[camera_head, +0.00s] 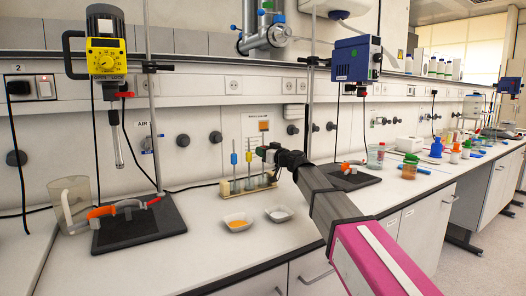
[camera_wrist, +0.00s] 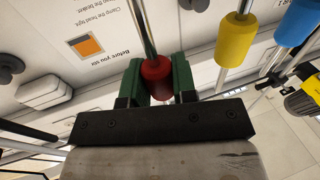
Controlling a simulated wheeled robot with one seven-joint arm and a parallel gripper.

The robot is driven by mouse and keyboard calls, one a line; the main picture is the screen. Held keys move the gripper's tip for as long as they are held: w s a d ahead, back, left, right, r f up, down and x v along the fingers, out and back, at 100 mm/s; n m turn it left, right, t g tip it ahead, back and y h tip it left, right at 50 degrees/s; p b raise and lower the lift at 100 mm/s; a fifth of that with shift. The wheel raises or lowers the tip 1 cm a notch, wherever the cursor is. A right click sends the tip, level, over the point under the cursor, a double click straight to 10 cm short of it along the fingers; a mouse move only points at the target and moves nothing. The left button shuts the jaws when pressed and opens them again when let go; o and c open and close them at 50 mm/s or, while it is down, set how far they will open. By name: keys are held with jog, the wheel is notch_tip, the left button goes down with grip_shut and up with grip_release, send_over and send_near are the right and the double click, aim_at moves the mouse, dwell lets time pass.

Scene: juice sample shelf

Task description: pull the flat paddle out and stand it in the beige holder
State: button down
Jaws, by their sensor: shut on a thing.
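My gripper (camera_head: 268,152) is at the back of the bench, above the right end of the beige holder (camera_head: 249,193). In the wrist view its green fingers (camera_wrist: 160,80) are shut on a red collar (camera_wrist: 156,69) with a metal shaft running through it. The lower end of this tool is not clear, so I cannot tell its paddle shape or whether it is in the holder. A tool with a blue collar (camera_head: 233,158) and one with a yellow collar (camera_head: 248,156) stand upright in the holder. Both collars also show in the wrist view, yellow (camera_wrist: 235,38) and blue (camera_wrist: 299,22).
Two white dishes, one with orange contents (camera_head: 237,223) and one greyish inside (camera_head: 279,213), sit in front of the holder. A blue motor (camera_head: 356,60) stands at right.

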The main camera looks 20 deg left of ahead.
jog(key=shift+f, duration=0.6)
jog(key=c, duration=0.8)
grip_release()
jog(key=shift+d, duration=0.15)
jog(key=v, duration=0.7)
jog(key=shift+s+d, duration=0.1)
jog(key=shift+s, duration=0.05)
